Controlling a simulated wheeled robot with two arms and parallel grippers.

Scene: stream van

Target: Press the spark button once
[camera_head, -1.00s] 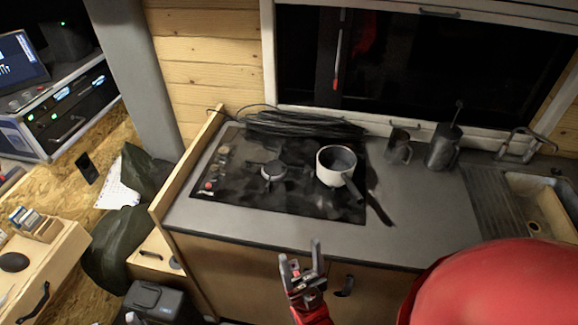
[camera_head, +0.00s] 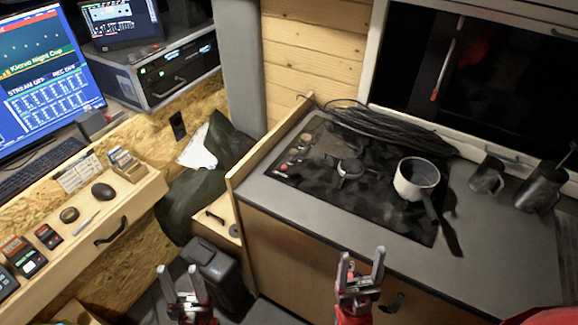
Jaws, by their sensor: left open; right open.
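The gas hob (camera_head: 395,222) is a dark glass plate set in the grey counter, with a column of knobs (camera_head: 303,140) along its left side. A small red button (camera_head: 284,167) shows at the hob's near left corner, below the knobs; I take it as the spark button. My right gripper (camera_head: 361,266) is open and empty in front of the counter's near edge, to the right of the button and apart from it. My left gripper (camera_head: 180,282) is open and empty at the bottom left, over the black box by the counter, away from the hob.
A white pot (camera_head: 405,186) stands on the hob's right side, its dark handle toward me. Black cables (camera_head: 395,125) lie behind the hob. A raised wooden side panel (camera_head: 270,140) borders the counter's left end.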

